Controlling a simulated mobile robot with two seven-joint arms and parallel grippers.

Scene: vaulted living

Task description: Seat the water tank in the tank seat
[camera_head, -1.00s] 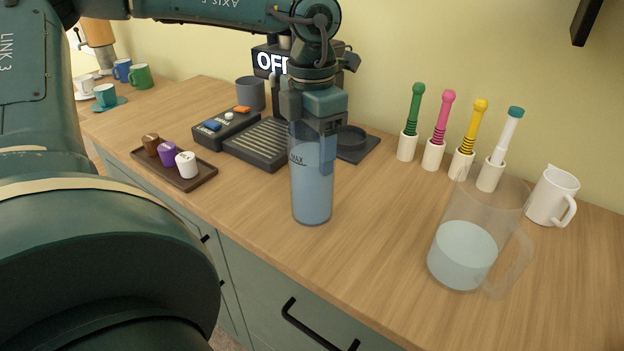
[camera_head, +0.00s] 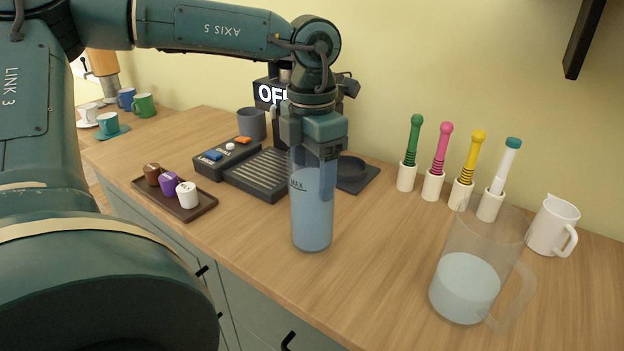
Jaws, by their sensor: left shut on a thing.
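The water tank (camera_head: 312,215) is a tall clear cylinder of blue water with a MAX mark, upright in the middle of the head view. My left gripper (camera_head: 313,150) points down and is shut on its top. I cannot tell whether the tank's bottom touches the counter. A black square base with a round raised ring, which looks like the tank seat (camera_head: 366,178), lies behind and to the right of the tank, apart from it. The gripper and tank hide its left part. My right gripper is not in view.
The coffee machine (camera_head: 262,174) with an OFF display stands behind the gripper. A clear jug of water (camera_head: 467,285), a white pitcher (camera_head: 552,226) and several coloured whisks in holders stand right. A tray of capsules (camera_head: 190,210) lies left.

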